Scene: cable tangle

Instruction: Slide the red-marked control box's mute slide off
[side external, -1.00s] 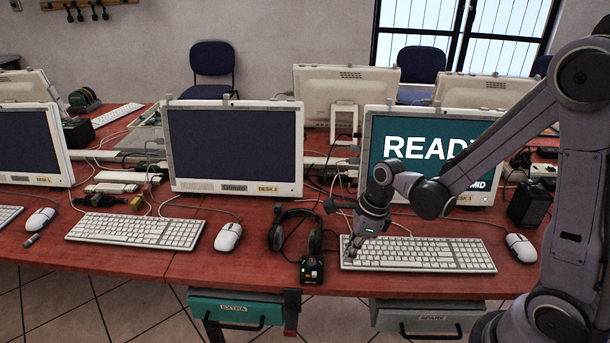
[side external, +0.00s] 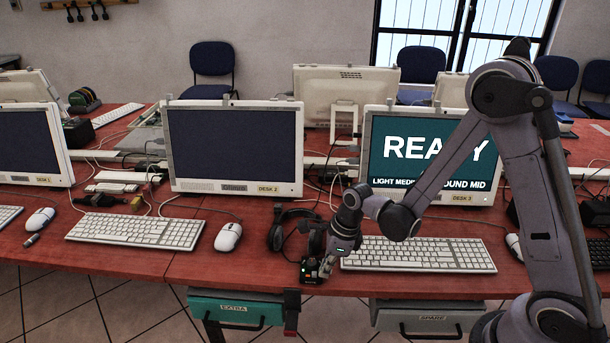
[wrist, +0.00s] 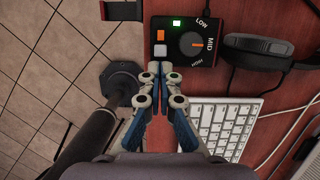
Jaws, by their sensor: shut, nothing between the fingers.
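The control box (side external: 309,276) is a small black box at the front edge of the red desk. In the wrist view the control box (wrist: 208,47) shows a lit green square, an orange square, a light grey piece, and a round dial marked LOW, MID and HIGH.
A black headset (side external: 280,232) lies just behind the box. A white keyboard (side external: 420,254) is close on the right, and a mouse (side external: 228,237) is on the left. The monitor (side external: 425,150) reads READY. Drawers (side external: 236,310) hang under the desk edge.

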